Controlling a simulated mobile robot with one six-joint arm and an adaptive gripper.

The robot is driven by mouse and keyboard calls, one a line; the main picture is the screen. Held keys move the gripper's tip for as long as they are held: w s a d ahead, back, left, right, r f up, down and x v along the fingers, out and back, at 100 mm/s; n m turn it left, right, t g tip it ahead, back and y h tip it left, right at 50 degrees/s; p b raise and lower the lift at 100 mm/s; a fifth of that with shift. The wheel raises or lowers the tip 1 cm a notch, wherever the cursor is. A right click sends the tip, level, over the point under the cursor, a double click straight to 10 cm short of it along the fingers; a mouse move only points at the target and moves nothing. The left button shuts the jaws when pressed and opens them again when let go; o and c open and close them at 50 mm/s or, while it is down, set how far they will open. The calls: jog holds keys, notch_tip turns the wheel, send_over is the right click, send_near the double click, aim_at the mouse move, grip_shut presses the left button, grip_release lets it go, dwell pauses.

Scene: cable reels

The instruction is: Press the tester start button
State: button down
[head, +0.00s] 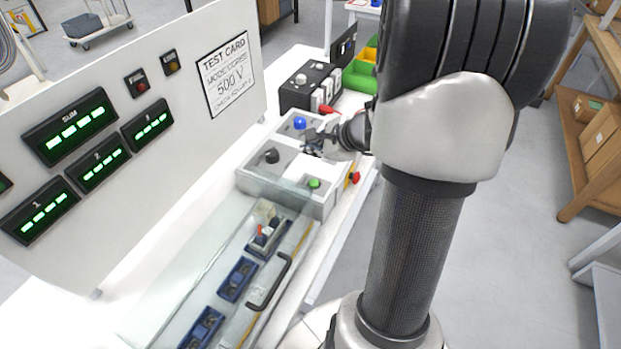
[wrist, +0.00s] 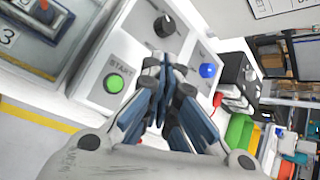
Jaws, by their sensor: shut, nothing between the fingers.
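The tester (head: 270,172) is a grey box on the white bench. Its green start button (head: 314,183) is on the top near the front right corner. In the wrist view the green button (wrist: 114,83) sits below the label START, left of my fingers. My gripper (head: 312,143) is over the tester's top, between the blue button (head: 299,123) and the green button. Its fingers (wrist: 166,100) are together and empty. It appears apart from the green button; its height above the panel is hard to tell.
A black knob (head: 271,156) stands on the tester near my gripper. A red button (head: 355,177) is on its right side. A clear cover with a black handle (head: 270,282) lies in front. A black device (head: 309,87) and green bins (head: 359,77) stand behind.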

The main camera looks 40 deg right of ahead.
jog(key=b, duration=0.6)
send_over(312, 185)
notch_tip(312, 185, down, 8)
jog(key=shift+w+r, duration=0.1)
jog(key=shift+r, duration=0.1)
jog(key=shift+f+b, duration=0.6)
jog(key=shift+b, duration=0.15)
jog(key=shift+f, duration=0.1)
dwell(0.4)
jog(key=shift+f+b, duration=0.35)
jog(key=shift+b, duration=0.25)
jog(key=shift+f+b, duration=0.45)
jog(key=shift+b, duration=0.05)
dwell(0.5)
jog(key=shift+r, duration=0.1)
jog(key=shift+r+p, duration=0.6)
jog(key=shift+r, duration=0.2)
jog(key=shift+r, duration=0.1)
